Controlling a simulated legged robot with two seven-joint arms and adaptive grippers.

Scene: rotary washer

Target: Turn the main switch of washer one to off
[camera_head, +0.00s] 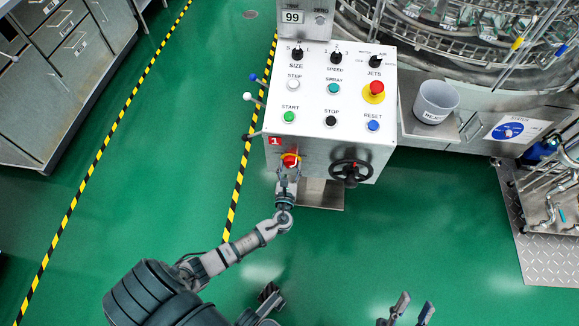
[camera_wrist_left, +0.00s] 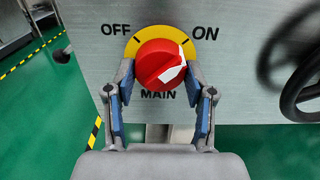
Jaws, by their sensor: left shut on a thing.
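The main switch of washer one is a red knob (camera_wrist_left: 158,62) on a yellow plate (camera_wrist_left: 131,47) marked OFF on the left and ON on the right, with MAIN below. Its white mark lies on the right side of the knob, nearer the ON side. In the head view the red knob (camera_head: 290,158) sits low on the panel front, beside the red "1" label. My left gripper (camera_wrist_left: 160,82) is shut on the knob, one finger on each side; it also shows in the head view (camera_head: 288,177). My right gripper (camera_head: 414,306) is at the bottom edge, fingers apart and seemingly empty.
The control panel (camera_head: 312,105) carries several buttons and selectors above the switch. A black handwheel (camera_head: 351,172) is right of the knob. Colored-ball levers (camera_head: 254,98) stick out left. A grey bucket (camera_head: 436,101) stands on the right ledge. The green floor in front is clear.

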